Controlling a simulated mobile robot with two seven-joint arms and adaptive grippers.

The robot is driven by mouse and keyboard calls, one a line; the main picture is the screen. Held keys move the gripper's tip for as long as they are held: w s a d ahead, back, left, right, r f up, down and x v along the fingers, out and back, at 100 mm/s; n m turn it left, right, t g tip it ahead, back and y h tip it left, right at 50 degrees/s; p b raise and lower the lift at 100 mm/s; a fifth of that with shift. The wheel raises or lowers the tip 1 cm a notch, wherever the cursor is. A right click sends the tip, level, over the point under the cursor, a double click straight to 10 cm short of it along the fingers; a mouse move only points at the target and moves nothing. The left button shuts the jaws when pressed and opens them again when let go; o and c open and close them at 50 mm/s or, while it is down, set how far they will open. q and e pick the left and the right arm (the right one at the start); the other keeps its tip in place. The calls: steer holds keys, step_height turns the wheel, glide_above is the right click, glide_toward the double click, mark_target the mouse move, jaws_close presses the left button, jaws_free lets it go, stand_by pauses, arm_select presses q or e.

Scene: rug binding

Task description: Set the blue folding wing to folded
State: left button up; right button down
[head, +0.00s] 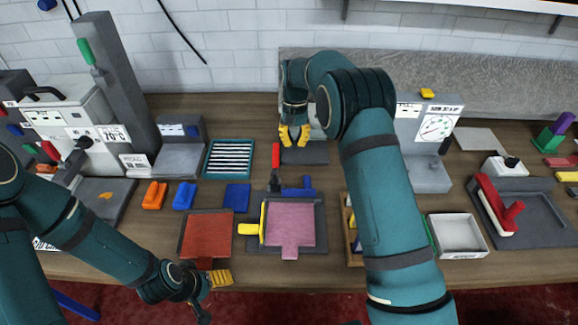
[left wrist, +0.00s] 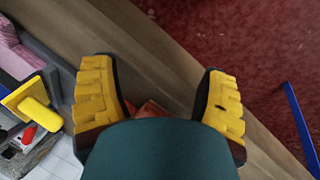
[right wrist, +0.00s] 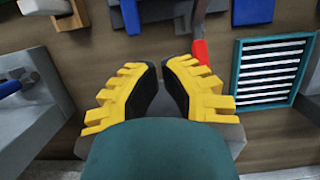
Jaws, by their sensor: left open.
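The blue folding wing (head: 296,191) lies along the far edge of the grey fixture (head: 318,248), with a blue handle standing at its right part. It is partly seen at the top of the right wrist view (right wrist: 131,16). A pink mat (head: 290,220) lies in the fixture, with a yellow wing at its left. My right gripper (head: 293,137) is beyond the blue wing, apart from it. Its fingertips are close together with nothing seen between them. My left gripper (head: 207,280) is open and empty at the table's front edge, left of the fixture; its fingers are wide apart in the left wrist view (left wrist: 160,92).
A red-handled lever (head: 276,157) stands just beyond the wing. A red mat (head: 207,236) lies on a tray left of the fixture. A teal rack (head: 229,158) and orange and blue blocks stand farther left. My right arm passes over the table right of the fixture.

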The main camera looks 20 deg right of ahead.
arm_select(q)
steer(key=shift+s, duration=0.15)
arm_select(e)
steer(key=shift+s, duration=0.2)
steer(key=x, duration=1)
steer(key=shift+f, duration=0.25)
steer(key=s, duration=0.2)
steer(key=shift+s+a+r+p, duration=0.3)
steer(key=shift+s+a+p, duration=0.1)
arm_select(q)
steer(key=shift+r, duration=0.55)
arm_select(e)
steer(key=shift+s+a+f, duration=0.1)
steer(key=shift+s+a, duration=0.05)
steer(key=shift+s, duration=0.3)
arm_select(q)
steer(key=shift+f, duration=0.15)
arm_select(e)
steer(key=shift+s+t, duration=0.3)
arm_select(q)
steer(key=shift+s+f+b, duration=0.35)
steer(key=shift+s, duration=0.2)
